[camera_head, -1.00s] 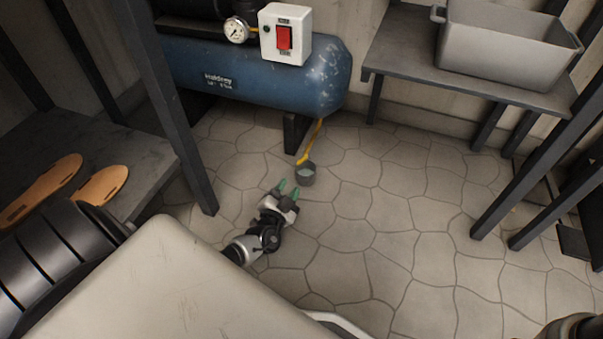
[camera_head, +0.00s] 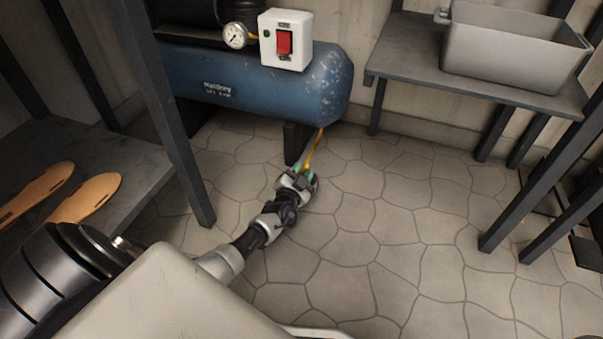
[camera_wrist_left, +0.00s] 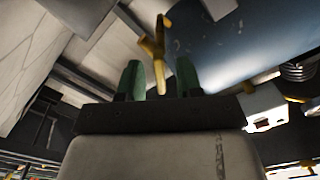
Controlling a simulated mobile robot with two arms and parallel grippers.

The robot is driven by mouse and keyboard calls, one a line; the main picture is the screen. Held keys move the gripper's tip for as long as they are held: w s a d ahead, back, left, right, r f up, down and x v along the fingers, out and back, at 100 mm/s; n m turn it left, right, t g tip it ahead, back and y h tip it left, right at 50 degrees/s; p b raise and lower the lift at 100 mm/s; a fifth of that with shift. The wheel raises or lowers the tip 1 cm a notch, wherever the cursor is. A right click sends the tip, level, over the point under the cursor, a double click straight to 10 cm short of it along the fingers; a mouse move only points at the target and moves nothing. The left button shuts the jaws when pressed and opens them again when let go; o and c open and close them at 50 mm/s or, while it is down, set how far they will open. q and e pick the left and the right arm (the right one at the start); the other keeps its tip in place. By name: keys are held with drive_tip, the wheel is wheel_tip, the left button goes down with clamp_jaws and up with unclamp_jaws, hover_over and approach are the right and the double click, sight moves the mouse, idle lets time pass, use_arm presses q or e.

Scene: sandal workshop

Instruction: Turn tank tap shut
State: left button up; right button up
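The blue tank (camera_head: 255,85) stands at the back in the head view. A yellow tap (camera_head: 314,148) hangs from its underside near the right end. My left gripper (camera_head: 303,167) is low, just below and beside the tap. In the left wrist view its two green fingers (camera_wrist_left: 160,76) are apart with nothing clearly held between them. The yellow tap (camera_wrist_left: 155,48) shows there just beyond the fingertips, roughly in line with the gap, against the blue tank (camera_wrist_left: 225,45). Whether a finger touches it I cannot tell. My right gripper is out of view.
A white box with a red switch (camera_head: 285,42) and a gauge (camera_head: 235,35) sit on the tank. A shelf with sandal soles (camera_head: 85,198) is at left. A grey bin (camera_head: 515,48) stands on a bench at right. The middle floor is clear.

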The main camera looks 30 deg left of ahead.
use_arm(q)
clamp_jaws()
drive_tip(key=m+b, duration=0.3)
drive_tip(key=m, duration=0.7)
drive_tip(key=shift+d+m, duration=0.1)
drive_tip(key=shift+m, duration=0.2)
drive_tip(key=shift+f+m, duration=0.1)
drive_tip(key=shift+m, duration=0.2)
idle(0.3)
unclamp_jaws()
